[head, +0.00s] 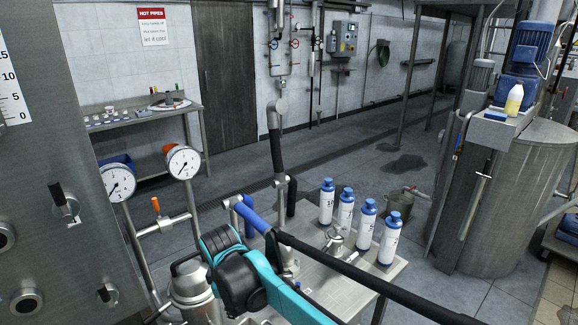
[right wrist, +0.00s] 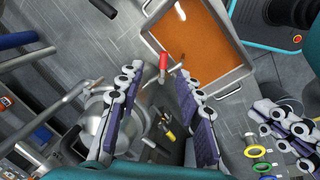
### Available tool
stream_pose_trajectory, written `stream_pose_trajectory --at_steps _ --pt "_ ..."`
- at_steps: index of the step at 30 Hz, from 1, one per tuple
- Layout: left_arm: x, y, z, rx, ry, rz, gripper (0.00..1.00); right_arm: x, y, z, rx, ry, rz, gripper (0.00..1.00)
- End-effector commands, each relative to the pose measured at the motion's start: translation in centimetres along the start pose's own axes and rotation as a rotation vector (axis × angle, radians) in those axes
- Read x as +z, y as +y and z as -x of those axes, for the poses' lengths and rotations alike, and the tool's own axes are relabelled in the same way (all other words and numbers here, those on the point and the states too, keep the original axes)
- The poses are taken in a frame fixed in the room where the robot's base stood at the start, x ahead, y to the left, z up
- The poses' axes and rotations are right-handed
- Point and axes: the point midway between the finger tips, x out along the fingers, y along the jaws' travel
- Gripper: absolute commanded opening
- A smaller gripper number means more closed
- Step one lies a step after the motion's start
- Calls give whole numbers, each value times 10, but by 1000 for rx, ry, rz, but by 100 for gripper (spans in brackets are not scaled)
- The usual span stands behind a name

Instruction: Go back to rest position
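My right gripper (right wrist: 172,85) is open in the right wrist view, its two purple-padded fingers well apart with nothing held between them. A red-handled part (right wrist: 163,65) shows beyond the fingertips, apart from them. More fingers like mine (right wrist: 290,135) show at the right edge of that view. They look like my left gripper, but whether it is open or shut cannot be told. In the head view a teal and black arm link of mine is at the bottom centre. Neither gripper shows clearly there.
A steel table (head: 335,290) holds several white bottles with blue caps (head: 345,208). Two gauges (head: 183,162) and a steel cabinet (head: 50,190) stand left. A jacketed vessel (head: 510,200) stands right. An orange-bottomed tray (right wrist: 200,40) lies below my right gripper. The floor behind the table is mostly clear.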

Motion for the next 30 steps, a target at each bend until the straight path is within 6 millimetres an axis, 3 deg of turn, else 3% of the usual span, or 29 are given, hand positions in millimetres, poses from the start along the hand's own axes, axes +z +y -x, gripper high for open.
stream_pose_trajectory --at_steps 1,7,15,18,22,30 --pt "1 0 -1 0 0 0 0 28 4 8 13 9 -80 36" --pt "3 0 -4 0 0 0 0 140 -1 35 89 75 -474 36" --pt "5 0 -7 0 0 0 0 268 -51 40 206 181 -1005 36" --pt "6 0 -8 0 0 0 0 302 -74 34 248 221 -1177 36" --pt "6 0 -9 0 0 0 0 331 -97 24 291 266 -1343 36" --pt "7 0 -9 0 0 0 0 348 -112 15 322 301 -1456 36"
